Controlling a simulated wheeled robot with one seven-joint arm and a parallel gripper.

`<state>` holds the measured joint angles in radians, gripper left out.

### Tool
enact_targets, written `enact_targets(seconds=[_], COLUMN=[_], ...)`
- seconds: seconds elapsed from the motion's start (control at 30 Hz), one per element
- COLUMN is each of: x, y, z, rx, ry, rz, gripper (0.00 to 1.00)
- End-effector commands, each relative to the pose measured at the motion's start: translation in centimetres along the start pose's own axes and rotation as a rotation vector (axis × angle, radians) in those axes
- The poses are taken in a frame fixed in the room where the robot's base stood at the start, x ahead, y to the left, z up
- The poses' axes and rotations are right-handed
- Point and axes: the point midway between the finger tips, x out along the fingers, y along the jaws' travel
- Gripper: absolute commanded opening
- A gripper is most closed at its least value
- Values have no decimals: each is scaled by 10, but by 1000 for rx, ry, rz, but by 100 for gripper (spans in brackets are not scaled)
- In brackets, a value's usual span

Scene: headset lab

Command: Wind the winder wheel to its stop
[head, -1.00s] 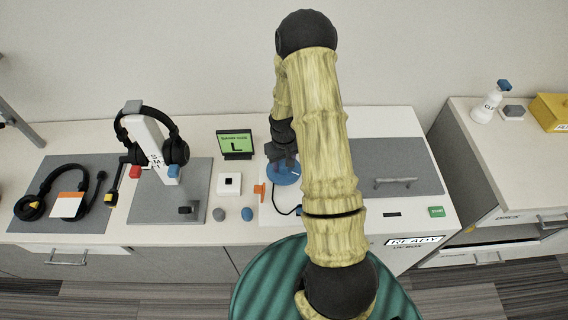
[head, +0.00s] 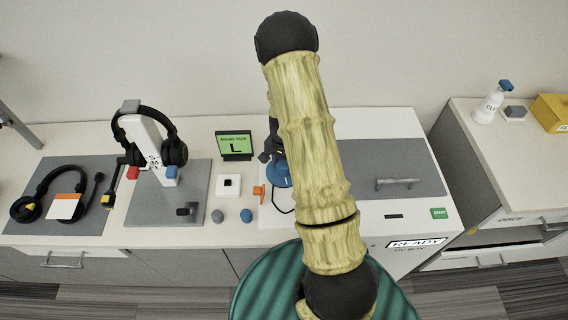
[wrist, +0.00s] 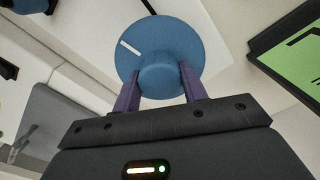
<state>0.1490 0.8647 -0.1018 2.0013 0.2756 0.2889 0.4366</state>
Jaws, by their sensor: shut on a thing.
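The winder wheel (head: 277,176) is a blue disc on the white bench top, mostly hidden behind my arm in the head view. In the wrist view the blue wheel (wrist: 207,48) shows a raised round hub (wrist: 163,76) and a white line mark (wrist: 130,48) toward its upper left. My gripper (wrist: 160,88) has its two purple fingers closed on opposite sides of the hub. In the head view the gripper is largely hidden by my arm.
An orange piece (head: 259,192) and a black cable lie close to the wheel. A headphone stand (head: 152,143) is further left. A grey panel with a handle (head: 394,183) lies right.

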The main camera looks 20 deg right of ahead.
Motion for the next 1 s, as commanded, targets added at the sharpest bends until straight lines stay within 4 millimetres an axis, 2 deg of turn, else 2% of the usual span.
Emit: enact_targets(seconds=[0.33,0.83,0.87,0.97,1.0], x=[-1,-1,-1,-1,-1], y=[-1,-1,-1,-1,0], z=[-1,-1,-1,0,0], rx=[169,198,198,196,196], ry=[2,2,2,1,1], rz=[-2,-2,-2,-2,-2], gripper=[20,20,45,64,64])
